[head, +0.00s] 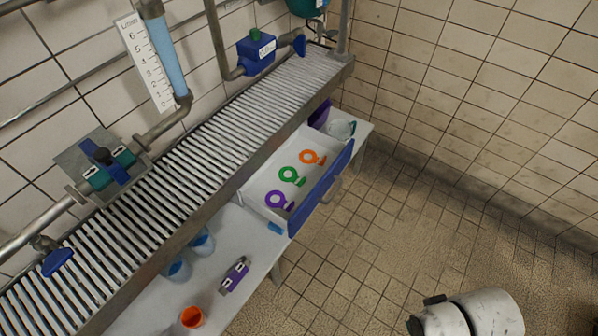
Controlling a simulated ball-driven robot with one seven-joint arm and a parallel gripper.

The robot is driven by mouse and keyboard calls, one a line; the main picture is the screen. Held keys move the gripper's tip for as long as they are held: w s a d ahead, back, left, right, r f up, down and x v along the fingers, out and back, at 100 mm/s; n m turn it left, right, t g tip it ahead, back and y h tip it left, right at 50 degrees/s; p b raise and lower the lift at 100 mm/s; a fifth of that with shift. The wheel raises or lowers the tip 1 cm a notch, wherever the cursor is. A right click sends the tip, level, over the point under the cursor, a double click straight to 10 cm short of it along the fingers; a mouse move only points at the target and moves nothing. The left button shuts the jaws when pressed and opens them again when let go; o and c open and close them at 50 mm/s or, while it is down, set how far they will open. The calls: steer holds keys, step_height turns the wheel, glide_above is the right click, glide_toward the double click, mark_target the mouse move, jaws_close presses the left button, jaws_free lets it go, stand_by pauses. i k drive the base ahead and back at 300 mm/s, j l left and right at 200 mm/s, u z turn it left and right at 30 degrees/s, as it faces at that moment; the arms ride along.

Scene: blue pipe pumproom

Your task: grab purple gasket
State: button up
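The purple gasket (272,199) is a flat ring with a tab. It lies in the open white drawer (262,183), at the end nearest the bottom of the picture. A green gasket (287,174) lies beyond it, and an orange gasket (306,156) lies farthest. The three lie apart on the drawer floor. The drawer has a blue front (322,188) with a grey handle. A white part of my arm shows at the bottom right, well away from the drawer. My gripper's fingers are not in view.
A slatted metal shelf (215,135) with a raised edge runs above the white table (232,250), close beside the drawer. Blue cups (201,241), an orange cup (191,317) and a purple device (234,275) stand or lie on the table. The tiled floor right of the drawer is clear.

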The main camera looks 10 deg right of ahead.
mark_target(283, 204)
steer(key=i+u, duration=0.4)
steer(key=i+l+u, duration=0.2)
steer(key=i+u, duration=0.25)
steer(key=i, duration=0.1)
